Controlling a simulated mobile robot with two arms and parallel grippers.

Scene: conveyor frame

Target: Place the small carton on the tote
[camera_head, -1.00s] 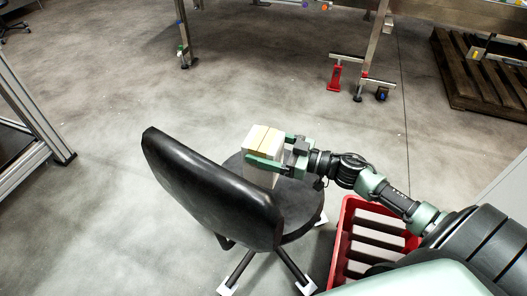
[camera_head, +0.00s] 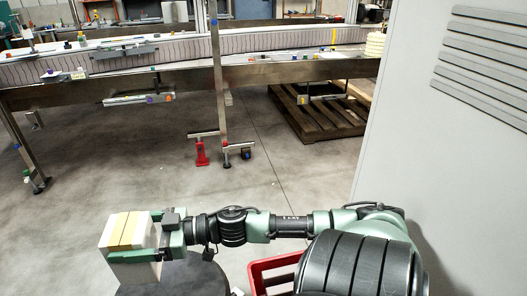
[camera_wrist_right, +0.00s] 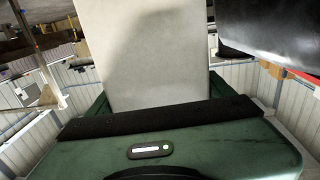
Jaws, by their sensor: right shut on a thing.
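The small carton (camera_head: 130,232) is pale with a yellow-tan tape strip on top. My right gripper (camera_head: 150,243) is shut on it, with green fingers along its sides. In the right wrist view the carton (camera_wrist_right: 142,55) shows as a plain grey-white face in front of the green gripper body. The carton is above the dark chair seat (camera_head: 178,280); I cannot tell whether it touches it. The red tote (camera_head: 273,266) is at the bottom centre, mostly hidden behind my right arm. My left gripper is not in view.
A conveyor frame (camera_head: 210,75) runs across the back, with a leg and a red foot part (camera_head: 201,152) on the floor. A wooden pallet (camera_head: 315,115) lies beyond. A grey cabinet (camera_head: 455,140) stands close on the right.

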